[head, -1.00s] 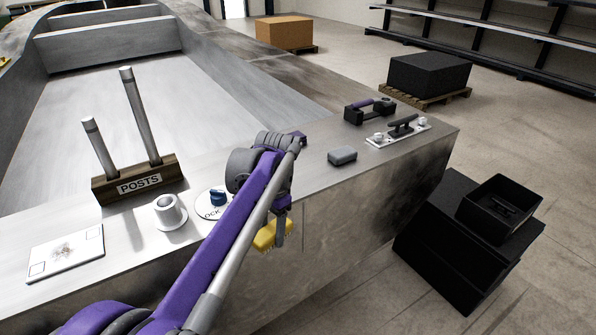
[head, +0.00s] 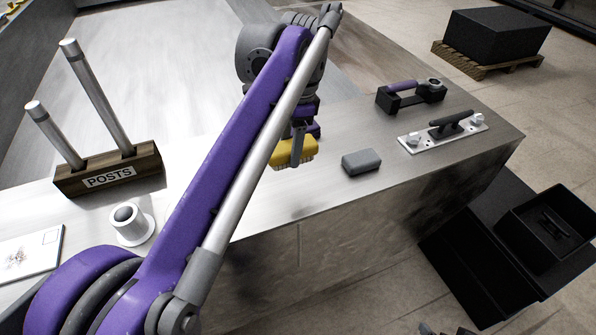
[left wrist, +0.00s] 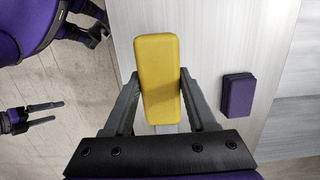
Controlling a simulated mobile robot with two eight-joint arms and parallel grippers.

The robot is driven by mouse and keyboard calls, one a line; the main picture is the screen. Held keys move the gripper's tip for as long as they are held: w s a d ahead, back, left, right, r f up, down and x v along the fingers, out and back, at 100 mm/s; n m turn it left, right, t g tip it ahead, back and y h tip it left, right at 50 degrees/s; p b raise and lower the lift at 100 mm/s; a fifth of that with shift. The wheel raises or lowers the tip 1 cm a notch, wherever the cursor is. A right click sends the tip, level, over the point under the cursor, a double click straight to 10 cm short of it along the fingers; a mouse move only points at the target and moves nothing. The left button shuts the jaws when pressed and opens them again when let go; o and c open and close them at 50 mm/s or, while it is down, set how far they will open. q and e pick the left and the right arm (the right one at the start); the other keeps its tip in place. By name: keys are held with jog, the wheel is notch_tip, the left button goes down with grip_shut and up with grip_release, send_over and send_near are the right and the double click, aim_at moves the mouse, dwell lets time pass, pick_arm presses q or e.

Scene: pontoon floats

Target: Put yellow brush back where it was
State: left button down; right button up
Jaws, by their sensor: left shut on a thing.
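The yellow brush (head: 293,153) has a yellow block body with its bristles facing down. My left gripper (head: 297,143) is shut on it, over the metal deck near its front edge. I cannot tell whether the bristles touch the deck. In the left wrist view the brush (left wrist: 158,70) sits between the two fingers of the left gripper (left wrist: 159,88), its long side running away from the wrist. My right gripper (left wrist: 60,112) shows at the left of that view, its fingers apart and empty.
A grey block (head: 361,162) lies right of the brush. Behind it are a black holder (head: 411,97) and a cleat plate (head: 442,135). A black bin (head: 545,225) is beyond the deck edge.

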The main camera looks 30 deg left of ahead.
pick_arm(q)
jog(key=f, duration=0.2)
jog(key=s+f, duration=0.1)
jog(key=f, duration=0.4)
jog(key=shift+w+f, duration=0.25)
jog(key=shift+f, duration=0.5)
pick_arm(e)
jog(key=shift+s+f, duration=0.4)
jog(key=shift+s, duration=0.1)
pick_arm(q)
jog(key=shift+f+b, duration=0.2)
jog(key=shift+b, duration=0.15)
jog(key=shift+c, duration=1)
grip_release()
pick_arm(e)
jog(key=shift+f, duration=0.1)
pick_arm(q)
jog(key=shift+r, duration=0.15)
